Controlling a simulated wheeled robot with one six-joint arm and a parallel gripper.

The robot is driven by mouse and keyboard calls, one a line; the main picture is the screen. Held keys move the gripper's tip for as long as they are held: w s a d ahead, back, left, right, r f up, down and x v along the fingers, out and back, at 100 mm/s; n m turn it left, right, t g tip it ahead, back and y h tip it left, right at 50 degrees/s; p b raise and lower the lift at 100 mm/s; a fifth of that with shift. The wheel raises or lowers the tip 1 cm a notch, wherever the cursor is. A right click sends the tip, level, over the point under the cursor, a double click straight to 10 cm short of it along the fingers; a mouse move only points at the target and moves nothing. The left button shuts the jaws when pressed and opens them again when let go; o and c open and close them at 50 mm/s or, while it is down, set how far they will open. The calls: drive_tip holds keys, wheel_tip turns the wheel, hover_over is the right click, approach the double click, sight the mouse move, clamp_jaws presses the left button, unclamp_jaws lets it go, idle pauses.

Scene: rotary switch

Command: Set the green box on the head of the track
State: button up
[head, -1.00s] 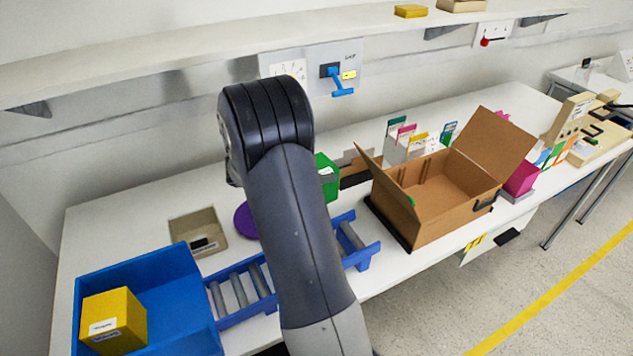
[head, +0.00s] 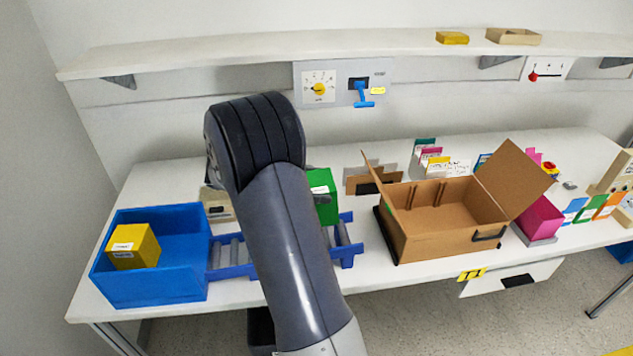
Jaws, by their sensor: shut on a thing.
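The green box (head: 322,196) shows just right of my dark arm, its left part hidden behind the arm. It has a white label and appears over or behind the right part of the roller track (head: 345,245). I cannot tell whether it touches the track. The track is blue with grey rollers, and my arm covers its middle. My gripper is hidden behind my arm, so its fingers and their hold do not show.
A blue bin (head: 150,285) with a yellow box (head: 133,246) stands left of the track. An open cardboard box (head: 445,235) stands to its right. A panel with a yellow dial (head: 319,88) and blue handle (head: 363,96) is on the wall under the shelf (head: 250,52).

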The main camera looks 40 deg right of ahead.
drive_tip(key=shift+s+d+f+b, duration=0.1)
drive_tip(key=shift+d+f+b, duration=0.05)
drive_tip(key=shift+f+b, duration=1.15)
drive_tip(key=shift+d+f+b, duration=0.1)
drive_tip(key=shift+f+b, duration=1.05)
drive_tip(key=shift+f, duration=0.25)
drive_tip(key=shift+d+f, duration=0.15)
drive_tip(key=shift+f, duration=1.2)
drive_tip(key=o, duration=1.3)
drive_tip(key=shift+c, duration=0.2)
drive_tip(key=b+v, duration=0.1)
drive_tip(key=v, duration=0.9)
drive_tip(key=shift+a+r, duration=0.2)
drive_tip(key=shift+a, duration=0.15)
